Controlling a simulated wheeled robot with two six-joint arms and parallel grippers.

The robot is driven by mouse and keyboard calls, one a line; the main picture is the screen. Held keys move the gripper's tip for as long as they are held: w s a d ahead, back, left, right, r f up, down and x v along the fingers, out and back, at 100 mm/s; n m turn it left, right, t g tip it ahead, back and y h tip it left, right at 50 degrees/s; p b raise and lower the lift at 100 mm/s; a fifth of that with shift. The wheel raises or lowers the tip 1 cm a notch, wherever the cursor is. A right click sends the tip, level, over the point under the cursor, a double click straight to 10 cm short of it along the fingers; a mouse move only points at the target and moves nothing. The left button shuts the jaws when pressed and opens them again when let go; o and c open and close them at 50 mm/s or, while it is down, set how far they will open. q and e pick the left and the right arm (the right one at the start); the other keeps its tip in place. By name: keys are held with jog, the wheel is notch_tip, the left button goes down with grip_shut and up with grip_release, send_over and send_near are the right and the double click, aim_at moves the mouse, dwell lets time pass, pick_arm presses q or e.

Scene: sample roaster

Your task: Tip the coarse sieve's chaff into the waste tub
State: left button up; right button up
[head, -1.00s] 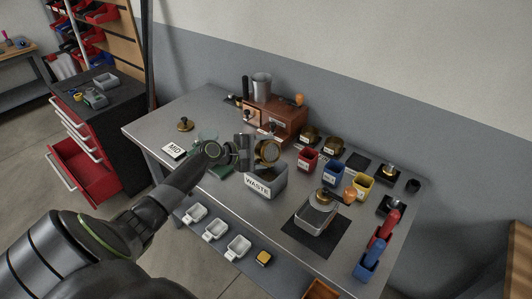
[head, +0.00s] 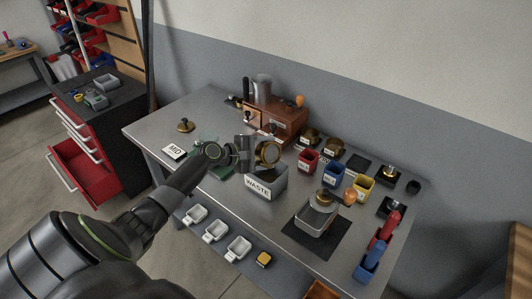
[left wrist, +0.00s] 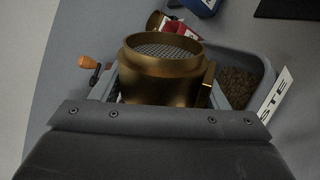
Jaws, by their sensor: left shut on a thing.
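The brass coarse sieve (head: 268,154) is held by my left gripper (head: 246,152), which is shut on it. In the left wrist view the sieve (left wrist: 165,75) shows its round rim and mesh, with no chaff visible on the part of the mesh in sight. The grey waste tub (head: 266,185), labelled WASTE, stands on the bench just below the sieve. In the left wrist view the tub (left wrist: 262,75) is beside and behind the sieve, with brown bits inside it. In the head view the sieve is tilted over the tub. My right gripper is out of view.
A brown roaster (head: 278,120) stands behind the tub. A red cup (head: 308,160), a blue cup (head: 333,174) and a yellow cup (head: 363,187) are to the right. A MID card (head: 174,151) lies to the left. A metal scale with a container (head: 317,216) is at front right.

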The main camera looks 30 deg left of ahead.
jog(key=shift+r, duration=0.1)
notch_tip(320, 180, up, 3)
jog(key=p, duration=0.3)
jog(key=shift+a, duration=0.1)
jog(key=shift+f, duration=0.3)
